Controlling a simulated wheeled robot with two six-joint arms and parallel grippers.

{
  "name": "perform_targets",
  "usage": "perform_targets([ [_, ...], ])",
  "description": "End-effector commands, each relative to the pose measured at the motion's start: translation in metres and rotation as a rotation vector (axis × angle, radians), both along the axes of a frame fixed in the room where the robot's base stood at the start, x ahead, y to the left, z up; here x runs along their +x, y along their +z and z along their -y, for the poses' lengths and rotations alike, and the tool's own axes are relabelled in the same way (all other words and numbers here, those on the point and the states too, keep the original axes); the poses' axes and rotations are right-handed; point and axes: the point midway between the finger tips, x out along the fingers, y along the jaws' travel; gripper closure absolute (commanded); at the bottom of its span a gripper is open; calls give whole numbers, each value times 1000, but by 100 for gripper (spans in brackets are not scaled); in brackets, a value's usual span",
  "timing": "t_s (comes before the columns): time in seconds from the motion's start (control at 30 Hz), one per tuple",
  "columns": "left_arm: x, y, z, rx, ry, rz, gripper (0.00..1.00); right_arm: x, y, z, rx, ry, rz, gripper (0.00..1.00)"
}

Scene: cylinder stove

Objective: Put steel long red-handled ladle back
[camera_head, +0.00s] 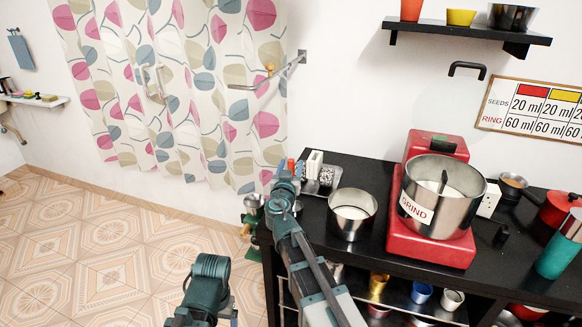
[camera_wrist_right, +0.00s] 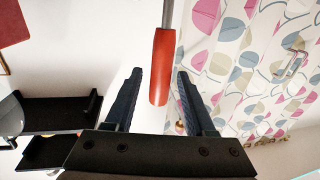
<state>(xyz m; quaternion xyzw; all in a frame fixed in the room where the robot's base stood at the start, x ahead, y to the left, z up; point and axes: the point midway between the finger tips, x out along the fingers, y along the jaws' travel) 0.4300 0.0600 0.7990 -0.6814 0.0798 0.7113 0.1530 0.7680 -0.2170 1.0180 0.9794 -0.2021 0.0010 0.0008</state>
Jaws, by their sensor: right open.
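The ladle's red handle (camera_wrist_right: 161,66) shows in the right wrist view, with a thin steel shaft running up out of the top of the frame. Its bowl is out of view. My right gripper (camera_wrist_right: 159,76) is open, and the handle's end lies between its two dark fingers with a gap on each side. In the head view my right arm reaches up to the counter's left end, and the right gripper (camera_head: 284,176) is small and hard to make out. I cannot make out the ladle clearly there. Of my left arm only a teal link shows; its gripper is not visible.
A metal wall rail (camera_head: 283,76) juts out by the curtain (camera_head: 185,75). The black counter (camera_head: 372,243) holds a steel pot (camera_head: 353,213), a red grinder (camera_head: 428,243) with a steel bowl, and a teal cup (camera_head: 557,258). A shelf (camera_head: 455,29) hangs above. The tiled floor at left is clear.

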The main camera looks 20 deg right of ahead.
Motion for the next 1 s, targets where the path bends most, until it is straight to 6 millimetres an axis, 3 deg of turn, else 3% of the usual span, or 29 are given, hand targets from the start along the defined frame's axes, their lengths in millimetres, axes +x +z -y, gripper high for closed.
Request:
perform_targets([
  [0.5, 0, 0, 0, 0, 0, 0, 15, -90, 0, -37, 0, 2, 0, 45],
  [0.7, 0, 1, 0, 0, 0, 0, 15, -107, 0, -46, 0, 1, 0, 45],
  [1.0, 0, 0, 0, 0, 0, 0, 15, -110, 0, -48, 0, 0, 0, 45],
])
